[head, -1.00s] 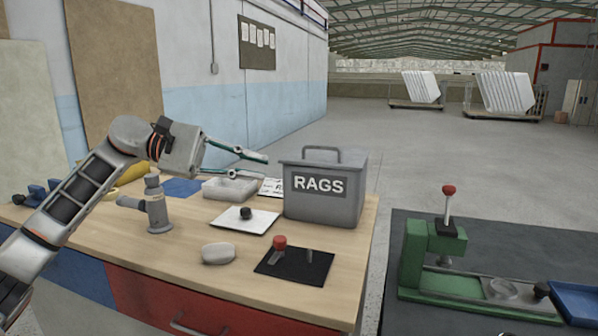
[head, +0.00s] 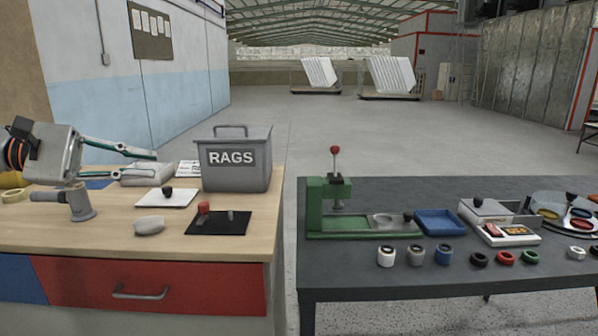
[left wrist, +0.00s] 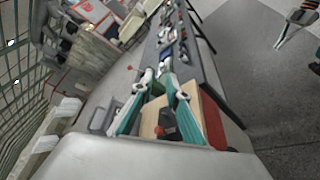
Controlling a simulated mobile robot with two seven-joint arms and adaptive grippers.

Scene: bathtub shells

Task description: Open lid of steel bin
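The steel bin (head: 237,180), a grey box marked RAGS, stands at the back right of the wooden bench. Its lid (head: 235,133) is shut, with a bar handle on top. My left gripper (head: 142,163) is open and empty, to the left of the bin and apart from it, fingers pointing right. In the left wrist view, its two teal fingers (left wrist: 158,98) are spread, and a grey shape beside them looks like the bin. At that view's upper right edge, what looks like my right gripper (left wrist: 296,45) shows in part, too small and cut off to judge.
On the wooden bench (head: 240,222) are a white tray (head: 145,173), a white plate with a black knob (head: 167,196), a grey oval (head: 149,225), and a black plate with a red knob (head: 218,223). A dark table (head: 400,280) with a green press (head: 340,213) stands to the right.

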